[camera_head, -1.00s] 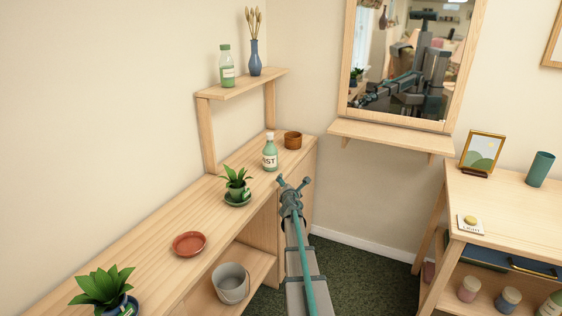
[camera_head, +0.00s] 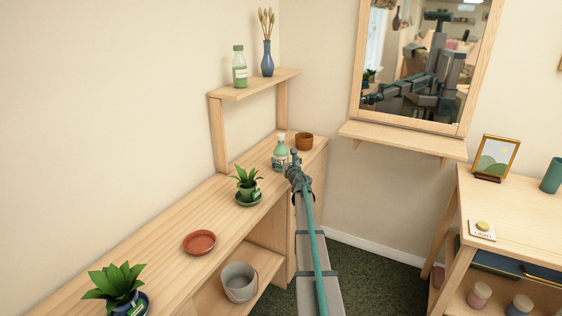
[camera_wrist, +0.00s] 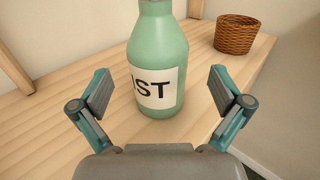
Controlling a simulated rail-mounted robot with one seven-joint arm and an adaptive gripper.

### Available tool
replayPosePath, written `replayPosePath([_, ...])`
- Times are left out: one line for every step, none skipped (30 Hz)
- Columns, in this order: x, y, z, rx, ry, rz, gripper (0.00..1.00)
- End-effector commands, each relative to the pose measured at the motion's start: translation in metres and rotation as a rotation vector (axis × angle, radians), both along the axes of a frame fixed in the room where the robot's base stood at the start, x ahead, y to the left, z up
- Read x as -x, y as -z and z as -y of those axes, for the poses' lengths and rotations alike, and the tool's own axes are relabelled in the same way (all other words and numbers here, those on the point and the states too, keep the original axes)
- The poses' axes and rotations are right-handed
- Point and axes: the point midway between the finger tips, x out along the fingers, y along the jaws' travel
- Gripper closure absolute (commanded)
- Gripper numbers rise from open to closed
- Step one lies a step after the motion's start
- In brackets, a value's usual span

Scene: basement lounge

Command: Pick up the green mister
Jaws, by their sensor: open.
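The green mister (camera_head: 279,156) is a pale green bottle with a cream label. It stands upright on the long wooden counter (camera_head: 165,235), near its far end. In the wrist view the mister (camera_wrist: 158,50) fills the upper middle, and its label reads "ST" with another letter cut off at the left; its top is out of frame. My gripper (camera_wrist: 160,95) is open, with one finger on either side of the bottle's lower part in the picture. The bottle looks just ahead of the fingers, with gaps on both sides. In the head view my gripper (camera_head: 294,163) is right beside the mister.
A brown woven basket (camera_wrist: 236,34) stands behind the mister to the right. A potted plant (camera_head: 246,184) on a saucer is nearer on the counter. A raised shelf (camera_head: 255,84) holds another green bottle (camera_head: 239,68) and a blue vase (camera_head: 267,58). A mirror ledge (camera_head: 400,140) is at the right.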

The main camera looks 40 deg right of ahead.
Motion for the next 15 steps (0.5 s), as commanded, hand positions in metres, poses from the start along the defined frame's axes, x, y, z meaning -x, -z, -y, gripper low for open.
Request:
replayPosePath([-0.005, -0.001, 0.001, -0.001, 0.000, 0.000, 0.00])
replayPosePath([-0.008, -0.002, 0.002, -0.001, 0.000, 0.000, 0.00])
replayPosePath([-0.012, -0.002, 0.004, -0.002, 0.000, 0.001, 0.00])
replayPosePath([-0.016, -0.003, 0.005, -0.002, 0.000, 0.001, 0.00])
replayPosePath([-0.020, -0.003, 0.006, -0.002, 0.000, 0.001, 0.00])
replayPosePath([-0.026, -0.004, 0.008, -0.001, 0.000, 0.000, 0.00])
replayPosePath([-0.030, -0.004, 0.010, -0.001, 0.000, 0.000, 0.00])
replayPosePath([-0.034, -0.003, 0.011, -0.001, 0.000, 0.000, 0.00])
replayPosePath([-0.039, -0.003, 0.013, -0.001, 0.000, 0.000, 0.00])
replayPosePath([-0.042, -0.003, 0.014, -0.002, 0.001, 0.001, 0.00])
replayPosePath([-0.044, -0.003, 0.015, -0.002, 0.001, 0.001, 0.00])
replayPosePath([-0.046, -0.003, 0.016, -0.002, 0.001, 0.001, 0.00])
replayPosePath([-0.047, -0.002, 0.016, -0.002, 0.001, 0.001, 0.00])
replayPosePath([-0.047, -0.002, 0.016, -0.002, 0.001, 0.001, 0.00])
replayPosePath([-0.047, -0.002, 0.015, -0.002, 0.001, 0.001, 0.00])
